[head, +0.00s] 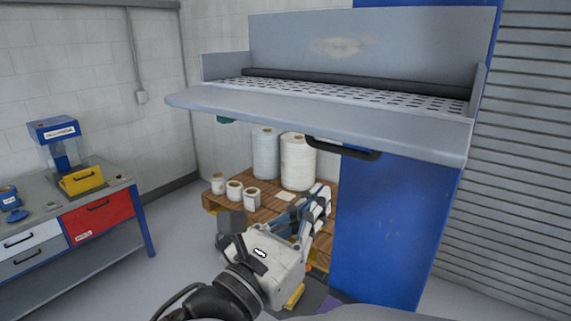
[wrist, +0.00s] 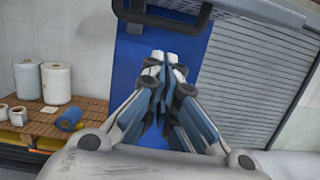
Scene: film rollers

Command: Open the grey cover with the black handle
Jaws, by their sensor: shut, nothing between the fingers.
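The grey cover (head: 410,127) juts out roughly level at the front of a grey housing on a blue column, with the perforated inside of the housing showing behind it. Its black handle (head: 342,148) hangs under the front edge, and it also shows at the top of the wrist view (wrist: 165,20). My gripper (head: 322,196) is shut and empty, below the handle and apart from it. In the wrist view its fingertips (wrist: 163,60) are together, pointing toward the blue column under the handle.
The blue column (head: 385,235) stands behind and right of my gripper. A wooden pallet (head: 230,203) with several white rolls (head: 298,165) is behind it. A workbench (head: 80,215) with a blue-and-yellow device (head: 80,180) stands at the left. A grey shutter (head: 515,170) is at the right.

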